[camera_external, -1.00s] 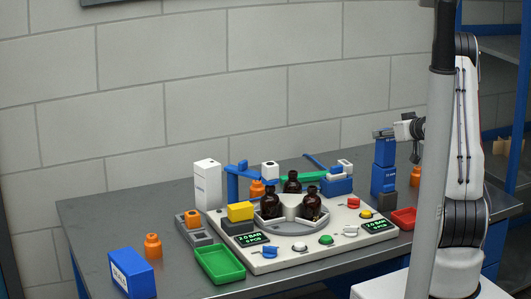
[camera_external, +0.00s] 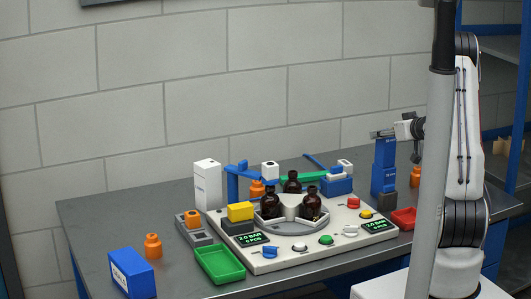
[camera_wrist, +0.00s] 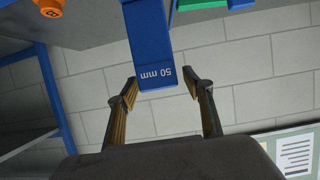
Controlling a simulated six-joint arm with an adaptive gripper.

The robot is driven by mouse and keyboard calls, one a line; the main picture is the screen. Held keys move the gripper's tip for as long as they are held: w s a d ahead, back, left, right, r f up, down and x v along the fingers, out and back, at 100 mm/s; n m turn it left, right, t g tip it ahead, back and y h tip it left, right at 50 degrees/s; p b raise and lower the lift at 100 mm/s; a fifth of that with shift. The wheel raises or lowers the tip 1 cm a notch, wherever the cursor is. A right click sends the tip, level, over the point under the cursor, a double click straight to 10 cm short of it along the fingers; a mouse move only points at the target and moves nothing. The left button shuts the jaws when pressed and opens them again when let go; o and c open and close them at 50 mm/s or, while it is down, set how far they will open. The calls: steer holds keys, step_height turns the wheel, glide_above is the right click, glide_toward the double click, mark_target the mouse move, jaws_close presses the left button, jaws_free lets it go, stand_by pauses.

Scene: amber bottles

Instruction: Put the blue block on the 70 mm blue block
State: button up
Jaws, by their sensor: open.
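A blue block marked "50 mm" (camera_wrist: 160,78) shows in the wrist view between my two spread fingers, with more blue running on behind it. In the external view this upper blue block (camera_external: 385,152) stands on another blue block (camera_external: 383,181), in one upright stack at the right of the table. The lower block's size mark is too small to read. My gripper (camera_external: 381,134) is at the top of the stack. In the wrist view my gripper (camera_wrist: 161,88) is open, with gaps on both sides of the block.
An orange bottle (camera_external: 416,176) and a red tray (camera_external: 404,218) are close by. The control panel (camera_external: 290,257) with amber bottles (camera_external: 311,204) fills the middle. The wall is behind.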

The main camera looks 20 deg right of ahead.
steer(key=v, duration=1.1)
steer(key=shift+s, duration=0.35)
steer(key=shift+r, duration=0.15)
stand_by(0.4)
steer(key=s+a+r+m+g+h, duration=0.1)
steer(key=s+a+r+g+h, duration=0.3)
steer(key=s+a+r, duration=0.4)
steer(key=s+a+f+g+y, duration=0.1)
steer(key=s+a+g+y, duration=0.1)
steer(key=s+a, duration=0.5)
steer(key=s+a+f+n+g+y, duration=0.1)
steer(key=s+a+f+y, duration=0.1)
steer(key=s+a, duration=0.6)
steer(key=s, duration=0.5)
steer(key=shift+s+g, duration=0.3)
steer(key=shift+g, duration=0.1)
